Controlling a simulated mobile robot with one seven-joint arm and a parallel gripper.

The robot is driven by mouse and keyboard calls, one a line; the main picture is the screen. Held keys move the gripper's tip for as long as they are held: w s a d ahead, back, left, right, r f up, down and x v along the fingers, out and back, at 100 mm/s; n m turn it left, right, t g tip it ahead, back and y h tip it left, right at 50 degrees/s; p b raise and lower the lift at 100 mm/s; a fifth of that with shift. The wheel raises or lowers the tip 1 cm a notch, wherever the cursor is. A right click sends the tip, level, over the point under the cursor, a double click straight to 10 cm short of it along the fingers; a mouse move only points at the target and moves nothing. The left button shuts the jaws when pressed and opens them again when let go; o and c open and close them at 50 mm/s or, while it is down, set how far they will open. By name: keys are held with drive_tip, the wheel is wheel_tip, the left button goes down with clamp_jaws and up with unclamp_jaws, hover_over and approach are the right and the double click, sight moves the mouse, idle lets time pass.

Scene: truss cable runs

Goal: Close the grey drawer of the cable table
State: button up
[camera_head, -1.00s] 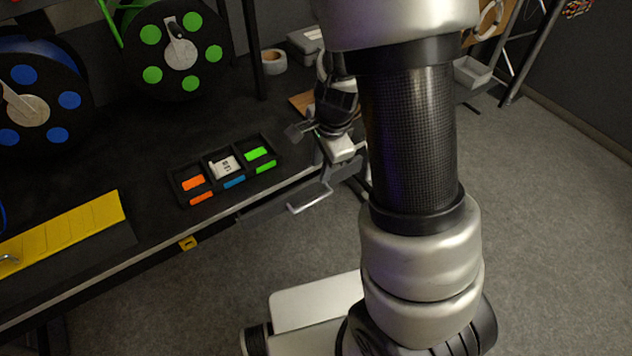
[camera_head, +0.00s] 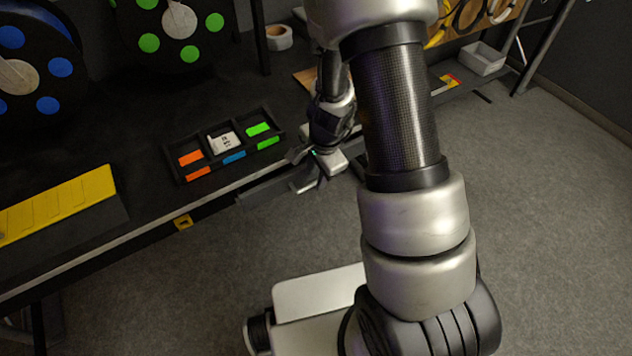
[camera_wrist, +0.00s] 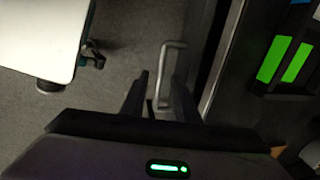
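The cable table (camera_head: 90,232) is a black bench with a pale front edge. The grey drawer (camera_head: 268,188) sits below that edge and juts out somewhat; my gripper and wrist partly cover it. Its bar handle (camera_wrist: 172,46) shows in the wrist view as a thin pale U-shaped bar, standing off the grey drawer front (camera_wrist: 200,45). My gripper (camera_wrist: 158,92) has its two dark fingers apart, with the near part of the handle bar between them. I cannot tell whether either finger touches the bar. In the head view my gripper (camera_head: 306,166) is at the drawer handle.
A black tray (camera_head: 178,172) with orange, white and green pieces stands on the table near its front edge. A yellow cable ramp (camera_head: 55,205) lies at left, with blue and green reels behind. A tape roll (camera_head: 279,37) stands at the back.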

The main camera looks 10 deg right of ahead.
drive_tip(key=shift+w+f, duration=0.15)
drive_tip(key=shift+f, duration=0.6)
clamp_jaws()
drive_tip(key=shift+w+a+r, duration=0.1)
drive_tip(key=shift+w, duration=0.05)
drive_tip(key=shift+w+a+p, duration=0.3)
drive_tip(key=shift+w+p, duration=0.3)
drive_tip(key=shift+w, duration=0.35)
drive_tip(key=shift+w+a+p, duration=0.3)
drive_tip(key=shift+w+p, duration=0.3)
drive_tip(key=shift+w, duration=0.35)
unclamp_jaws()
drive_tip(key=shift+w, duration=0.1)
